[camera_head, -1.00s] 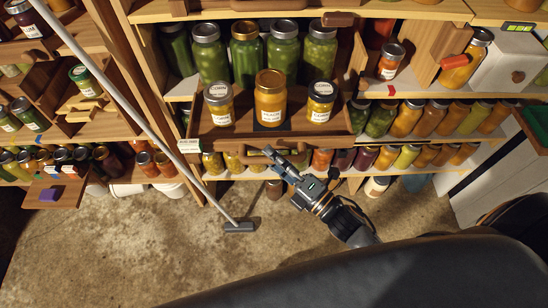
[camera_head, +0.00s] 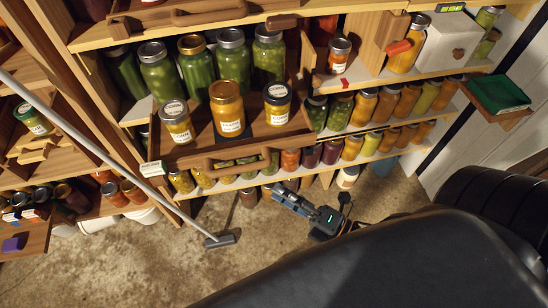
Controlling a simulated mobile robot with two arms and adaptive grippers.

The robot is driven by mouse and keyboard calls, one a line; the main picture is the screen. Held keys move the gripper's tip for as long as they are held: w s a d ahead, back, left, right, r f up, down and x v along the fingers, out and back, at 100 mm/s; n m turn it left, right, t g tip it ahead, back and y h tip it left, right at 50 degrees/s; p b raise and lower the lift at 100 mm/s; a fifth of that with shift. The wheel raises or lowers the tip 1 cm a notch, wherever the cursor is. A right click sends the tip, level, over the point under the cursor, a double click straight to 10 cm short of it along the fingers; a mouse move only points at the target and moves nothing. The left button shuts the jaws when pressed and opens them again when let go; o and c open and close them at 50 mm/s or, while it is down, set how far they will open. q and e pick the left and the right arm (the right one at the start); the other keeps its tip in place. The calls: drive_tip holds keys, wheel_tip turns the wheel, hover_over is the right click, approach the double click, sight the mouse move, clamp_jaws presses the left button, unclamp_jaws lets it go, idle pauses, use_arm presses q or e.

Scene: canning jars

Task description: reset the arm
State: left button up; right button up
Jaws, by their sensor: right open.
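My right gripper (camera_head: 272,188) is open and empty, low in front of the shelves, just below and right of the drawer's wooden handle. It appears apart from the handle, though the depth is hard to judge. The wooden drawer (camera_head: 285,133) stands pulled out and holds three labelled jars: a yellow jar at left (camera_head: 176,122), a taller orange jar in the middle (camera_head: 228,108) and a yellow jar at right (camera_head: 277,104). My left gripper is out of view.
Tall green jars (camera_head: 194,60) stand behind the drawer. Shelves of filled jars (camera_head: 363,107) run to the right. A long-handled floor tool (camera_head: 219,241) leans across the left. A green-topped wooden tray (camera_head: 499,92) juts out at right. Concrete floor (camera_head: 130,265) is open at lower left.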

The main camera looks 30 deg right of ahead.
drive_tip(key=shift+f, duration=0.1)
idle(0.4)
drive_tip(key=s+d+f+m+g+h, duration=0.1)
drive_tip(key=d+f+m+g+h, duration=0.2)
drive_tip(key=f, duration=0.6)
drive_tip(key=s+d+f+m+g+h, duration=0.1)
drive_tip(key=f+m+h, duration=0.1)
drive_tip(key=f+m, duration=0.6)
drive_tip(key=s+d+f+m+g+h, duration=0.1)
drive_tip(key=d+f+m+g+h, duration=0.15)
drive_tip(key=f, duration=0.85)
drive_tip(key=s+a+f+m+g+h, duration=0.1)
drive_tip(key=s+f+m+g, duration=0.8)
drive_tip(key=s+f, duration=1)
drive_tip(key=shift+s+a+f+m+h, duration=0.3)
drive_tip(key=shift+s+h, duration=0.35)
drive_tip(key=shift+s, duration=0.6)
drive_tip(key=shift+d+r+g, duration=0.1)
drive_tip(key=shift+g, duration=0.15)
